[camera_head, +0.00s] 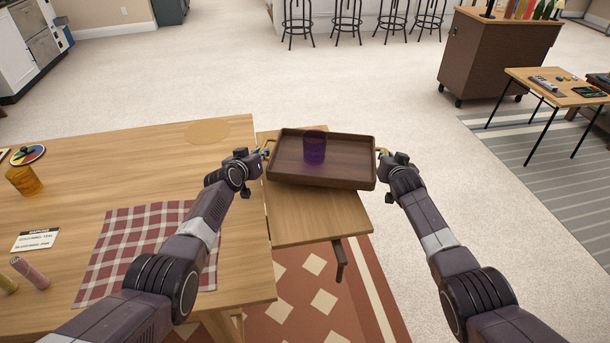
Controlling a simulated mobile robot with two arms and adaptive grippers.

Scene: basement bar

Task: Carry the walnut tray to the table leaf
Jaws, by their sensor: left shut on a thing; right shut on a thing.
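The dark walnut tray (322,183) is in the middle of the head view, over the table leaf (315,220). Its right end reaches past the leaf's right edge. I cannot tell whether its underside touches the leaf. A purple see-through tumbler (314,148) stands upright in the tray. My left gripper (262,153) is shut on the handle at the tray's left end. My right gripper (382,154) is shut on the handle at its right end. The fingertips are small and partly hidden.
The main wooden table (130,180) adjoins the leaf on the left, with a checked cloth (140,240), a sign card (36,240) and an amber cup (24,180). A folding table (560,88) and wheeled cabinet (495,55) stand at right. Open floor lies beyond.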

